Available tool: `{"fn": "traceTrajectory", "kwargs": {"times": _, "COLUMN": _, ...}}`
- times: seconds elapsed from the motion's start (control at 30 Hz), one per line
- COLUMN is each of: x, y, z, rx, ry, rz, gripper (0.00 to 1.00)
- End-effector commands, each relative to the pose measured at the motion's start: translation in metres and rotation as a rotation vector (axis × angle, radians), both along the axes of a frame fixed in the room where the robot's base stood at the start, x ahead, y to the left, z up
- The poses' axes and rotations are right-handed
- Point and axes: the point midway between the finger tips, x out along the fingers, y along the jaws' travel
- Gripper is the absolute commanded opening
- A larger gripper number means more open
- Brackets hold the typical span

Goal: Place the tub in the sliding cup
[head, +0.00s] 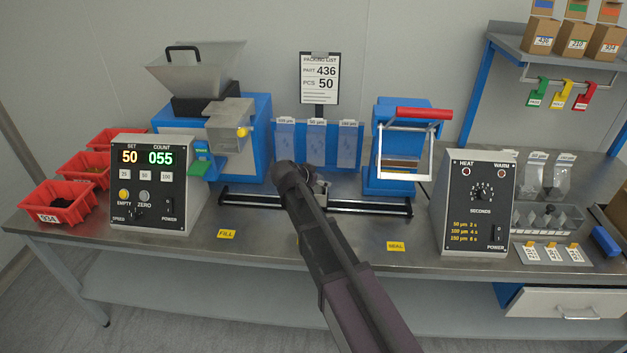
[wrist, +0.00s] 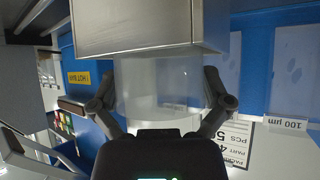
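The wrist view is upside down. A translucent tub (wrist: 155,95) sits between the two fingers of my gripper (wrist: 160,88), which touch its sides. A brushed-metal box (wrist: 145,27), apparently the sliding cup, meets the tub's far end. I cannot tell whether the tub is inside it or just beside it. In the head view, a small grey metal part (head: 321,187) shows on the slide rail (head: 365,207), right of my arm's end. My arm hides the gripper and tub there.
The counting machine (head: 155,180) reads SET 50, COUNT 055. A hopper feeder (head: 195,80) stands behind it. The bag rack (head: 345,130) is behind the rail, the blue sealer (head: 392,178) right of it. The heat box (head: 472,200) and red bins (head: 62,203) flank the bench.

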Motion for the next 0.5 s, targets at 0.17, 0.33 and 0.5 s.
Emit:
{"fn": "traceTrajectory", "kwargs": {"times": 0.17, "x": 0.0001, "y": 0.0, "z": 0.0001, "rx": 0.0, "ry": 0.0, "rz": 0.0, "gripper": 1.0}}
{"fn": "traceTrajectory", "kwargs": {"times": 0.33, "x": 0.0, "y": 0.0, "z": 0.001, "rx": 0.0, "ry": 0.0, "rz": 0.0, "gripper": 1.0}}
{"fn": "traceTrajectory", "kwargs": {"times": 0.5, "x": -0.0017, "y": 0.0009, "z": 0.0061, "rx": 0.0, "ry": 0.0, "rz": 0.0, "gripper": 1.0}}
